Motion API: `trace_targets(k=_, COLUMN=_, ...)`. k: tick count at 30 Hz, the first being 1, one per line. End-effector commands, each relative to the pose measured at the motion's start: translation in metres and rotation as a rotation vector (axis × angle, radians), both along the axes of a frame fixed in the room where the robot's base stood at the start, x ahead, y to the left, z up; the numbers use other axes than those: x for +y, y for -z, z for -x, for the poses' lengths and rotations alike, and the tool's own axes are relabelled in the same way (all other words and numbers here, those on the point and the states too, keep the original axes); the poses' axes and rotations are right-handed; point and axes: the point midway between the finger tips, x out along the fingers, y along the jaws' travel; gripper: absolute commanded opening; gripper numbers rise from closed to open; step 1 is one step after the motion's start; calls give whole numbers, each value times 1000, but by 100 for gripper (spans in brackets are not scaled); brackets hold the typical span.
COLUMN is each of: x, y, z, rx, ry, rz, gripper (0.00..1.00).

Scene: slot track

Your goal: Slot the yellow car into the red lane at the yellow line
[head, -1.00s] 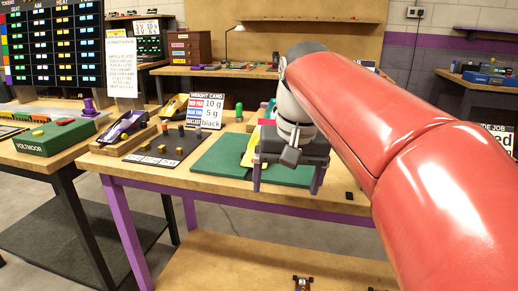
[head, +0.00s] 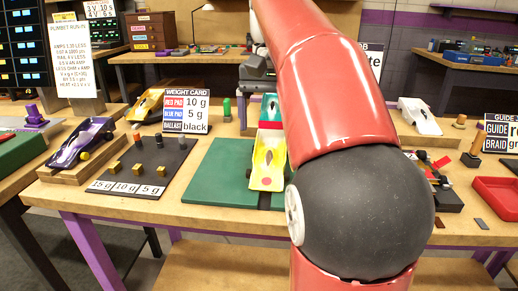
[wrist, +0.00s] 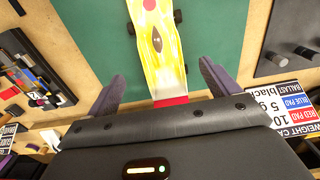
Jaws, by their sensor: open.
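My gripper is open and holds nothing. In the head view it is mostly behind my arm, above the back of the mat. No red lane or yellow line can be made out.
A weight card (head: 187,111) and a dark weight tray (head: 140,166) stand left of the mat. A purple car (head: 82,143) and another yellow car (head: 147,106) sit further left. A white car (head: 419,115) and red tray (head: 497,190) are at right.

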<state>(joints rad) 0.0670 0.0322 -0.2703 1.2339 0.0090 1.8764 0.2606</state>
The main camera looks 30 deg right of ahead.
Motion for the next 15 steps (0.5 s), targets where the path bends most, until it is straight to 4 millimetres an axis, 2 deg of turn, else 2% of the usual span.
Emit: trace_targets(k=15, x=1, y=67, z=0, rx=2, ry=-1, rz=-1, gripper=87)
